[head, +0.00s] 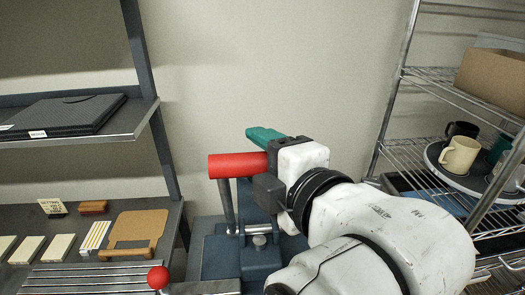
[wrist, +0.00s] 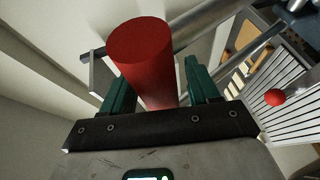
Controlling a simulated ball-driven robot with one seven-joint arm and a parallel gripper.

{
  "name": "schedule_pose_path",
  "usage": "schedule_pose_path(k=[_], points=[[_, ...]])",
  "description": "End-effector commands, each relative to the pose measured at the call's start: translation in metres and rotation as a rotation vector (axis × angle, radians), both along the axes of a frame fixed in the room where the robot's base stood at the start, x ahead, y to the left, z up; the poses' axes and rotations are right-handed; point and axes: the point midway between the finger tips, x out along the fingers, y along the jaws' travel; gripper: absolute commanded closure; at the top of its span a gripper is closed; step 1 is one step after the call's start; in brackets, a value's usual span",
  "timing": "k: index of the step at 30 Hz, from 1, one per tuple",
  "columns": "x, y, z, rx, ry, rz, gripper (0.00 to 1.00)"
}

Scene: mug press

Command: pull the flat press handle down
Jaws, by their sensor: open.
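The flat press handle has a thick red grip (head: 236,165) on a grey metal lever, in the middle of the head view. In the wrist view the red grip (wrist: 143,60) stands between the two green fingers of my gripper (wrist: 160,90). The fingers are open, one on each side of the grip; I cannot tell whether either touches it. In the head view my gripper (head: 266,135) shows one green finger above and behind the grip, and my white wrist hides the other. The dark blue press body (head: 222,255) stands below, partly hidden by my arm.
A small red ball knob (head: 158,277) stands at the lower left beside slatted metal. A left shelf holds a black flat case (head: 62,115) and, lower, small boards and blocks. A right wire rack holds a cream mug (head: 459,155) on a tray and a cardboard box (head: 492,78).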

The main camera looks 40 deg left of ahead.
Motion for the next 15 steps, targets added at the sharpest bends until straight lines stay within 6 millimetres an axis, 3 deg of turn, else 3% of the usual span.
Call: schedule_pose_path(k=[11,15], points=[[0.0022,0.0052,-0.0014,0.0,0.0,-0.002,0.4],[0.0022,0.005,-0.0014,0.0,0.0,-0.002,0.52]])
